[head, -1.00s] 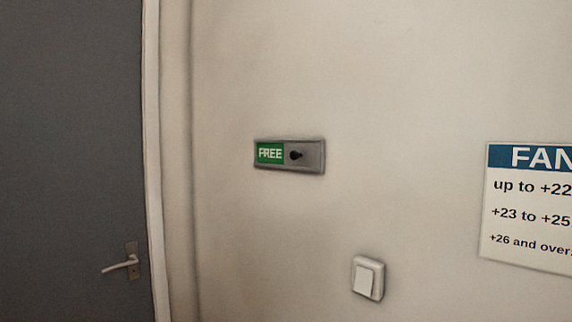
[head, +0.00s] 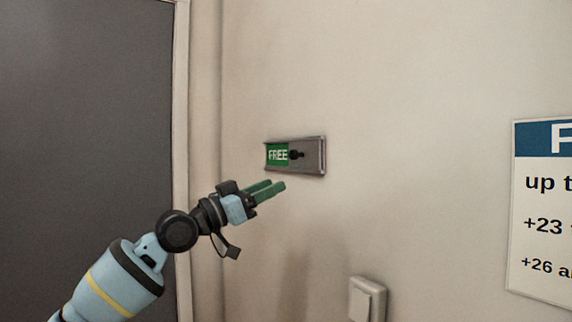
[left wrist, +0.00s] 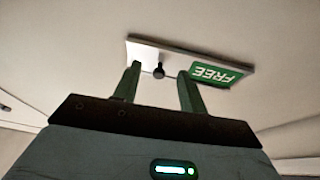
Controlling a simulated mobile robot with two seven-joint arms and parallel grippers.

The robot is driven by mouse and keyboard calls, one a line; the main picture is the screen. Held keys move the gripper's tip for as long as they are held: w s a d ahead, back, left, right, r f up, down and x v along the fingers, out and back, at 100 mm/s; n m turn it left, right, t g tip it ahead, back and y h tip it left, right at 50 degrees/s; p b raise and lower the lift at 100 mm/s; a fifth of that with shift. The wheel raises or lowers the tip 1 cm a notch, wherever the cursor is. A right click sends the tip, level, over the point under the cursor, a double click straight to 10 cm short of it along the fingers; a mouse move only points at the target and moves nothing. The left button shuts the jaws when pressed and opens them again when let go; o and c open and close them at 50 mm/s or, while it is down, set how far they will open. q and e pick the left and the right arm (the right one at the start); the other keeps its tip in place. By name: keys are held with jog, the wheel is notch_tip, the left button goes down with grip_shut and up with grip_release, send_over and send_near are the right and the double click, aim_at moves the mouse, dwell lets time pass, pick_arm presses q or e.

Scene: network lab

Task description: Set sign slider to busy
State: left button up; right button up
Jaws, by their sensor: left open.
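The sign (head: 312,156) is a grey plate on the wall with a green field reading FREE (head: 277,155) on its left part. A dark round knob (head: 297,155) sits just right of the green field. My left gripper (head: 274,188) is open and empty, below and in front of the sign in the head view. In the left wrist view the sign (left wrist: 181,63) appears upside down, and the knob (left wrist: 158,72) shows between the two green fingers (left wrist: 158,78), apart from them. My right gripper is not in view.
A white light switch (head: 367,299) is on the wall below and right of the sign. A paper notice (head: 541,205) hangs at the right. A dark grey door (head: 85,130) with a pale frame stands at the left. The wall around the sign is clear.

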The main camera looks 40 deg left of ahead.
aim_at(291, 155)
pick_arm(q)
jog(key=shift+t, duration=0.3)
jog(key=w+r, duration=0.1)
jog(key=r, duration=0.1)
jog(key=w+r+p, duration=0.1)
jog(key=r, duration=0.1)
jog(key=w+d+r+p, duration=0.1)
jog(key=w+r, duration=0.1)
jog(key=shift+r, duration=0.1)
jog(key=shift+w+r, duration=0.1)
jog(key=shift+w, duration=0.15)
jog(key=shift+w+d, duration=0.15)
jog(key=shift+w, duration=0.1)
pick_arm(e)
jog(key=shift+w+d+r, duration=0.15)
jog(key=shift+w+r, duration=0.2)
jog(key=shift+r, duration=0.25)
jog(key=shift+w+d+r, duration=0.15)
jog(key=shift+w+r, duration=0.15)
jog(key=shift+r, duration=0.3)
pick_arm(q)
jog(key=c, duration=0.9)
grip_shut()
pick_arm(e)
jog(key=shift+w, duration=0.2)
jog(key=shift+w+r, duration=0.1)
